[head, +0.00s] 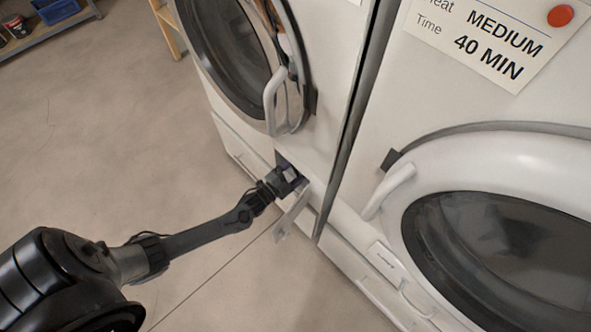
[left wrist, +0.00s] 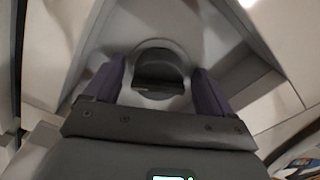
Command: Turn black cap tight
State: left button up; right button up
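The black cap (left wrist: 158,78) is round with a ridge across its middle and sits in a pale recess, seen in the left wrist view. My left gripper (head: 288,174) is at the small opening low on the left machine. In the left wrist view its purple fingers (left wrist: 158,66) stand open on either side of the cap, with a gap showing on each side. In the head view the cap is hidden by the gripper and the opening. My right gripper is in neither view.
A small open flap (head: 292,212) hangs just below my left gripper. The left machine's round door (head: 272,98) is above it. The right machine's white door (head: 440,180) is to the right. The floor (head: 120,130) to the left is clear, with a shelf (head: 45,35) far back.

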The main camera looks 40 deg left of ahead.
pick_arm(q)
jog(key=shift+s, duration=0.1)
jog(key=shift+s+a+p, duration=0.1)
jog(key=shift+s+p, duration=0.3)
jog(key=shift+s, duration=0.2)
jog(key=s+a+p, duration=0.1)
jog(key=s+p, duration=0.2)
jog(key=s, duration=0.6)
jog(key=shift+s, duration=0.25)
